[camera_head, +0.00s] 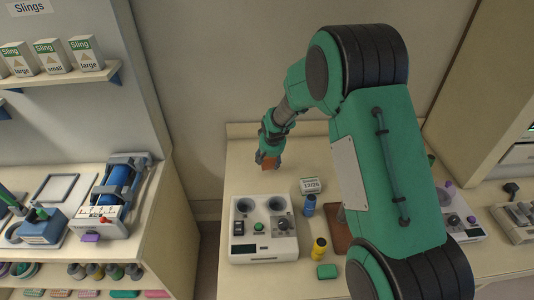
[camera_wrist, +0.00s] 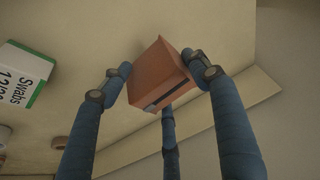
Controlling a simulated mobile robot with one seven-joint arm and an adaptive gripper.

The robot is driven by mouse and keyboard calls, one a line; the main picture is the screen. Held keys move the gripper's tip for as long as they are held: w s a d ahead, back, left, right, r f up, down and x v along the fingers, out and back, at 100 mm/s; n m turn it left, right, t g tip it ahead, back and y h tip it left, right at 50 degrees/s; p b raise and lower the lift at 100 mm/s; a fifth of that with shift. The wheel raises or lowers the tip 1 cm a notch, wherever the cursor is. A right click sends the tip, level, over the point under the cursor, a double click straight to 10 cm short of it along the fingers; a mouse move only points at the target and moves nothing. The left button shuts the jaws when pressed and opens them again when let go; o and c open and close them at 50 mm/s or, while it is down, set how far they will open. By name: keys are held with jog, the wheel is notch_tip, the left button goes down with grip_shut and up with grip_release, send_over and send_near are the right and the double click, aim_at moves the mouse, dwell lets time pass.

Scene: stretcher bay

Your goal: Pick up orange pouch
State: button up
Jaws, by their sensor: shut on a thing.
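The orange pouch (camera_wrist: 160,75) is a boxy orange-brown packet with a dark stripe along one side. My gripper (camera_wrist: 160,82) is shut on it, with blue fingers pressing on its left and right sides and a third finger behind it. In the head view the pouch (camera_head: 268,163) shows small between the fingertips of my gripper (camera_head: 268,158), over the back part of the table (camera_head: 238,170). It appears raised off the surface, though the exact height is hard to tell.
A white swabs box (camera_head: 309,185) stands right of my gripper; it is at left in the wrist view (camera_wrist: 24,72). A white device (camera_head: 263,251), a blue bottle (camera_head: 309,206), a yellow bottle (camera_head: 319,249) and a brown tray (camera_head: 337,236) stand nearer. The back-left tabletop is clear.

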jog(key=s, duration=0.3)
jog(key=s+d, duration=0.1)
jog(key=s, duration=0.2)
jog(key=s+r, duration=0.1)
jog(key=s, duration=0.1)
jog(key=shift+s+d, duration=0.3)
jog(key=shift+s, duration=0.1)
jog(key=shift+c, duration=0.2)
jog(key=shift+w, duration=0.1)
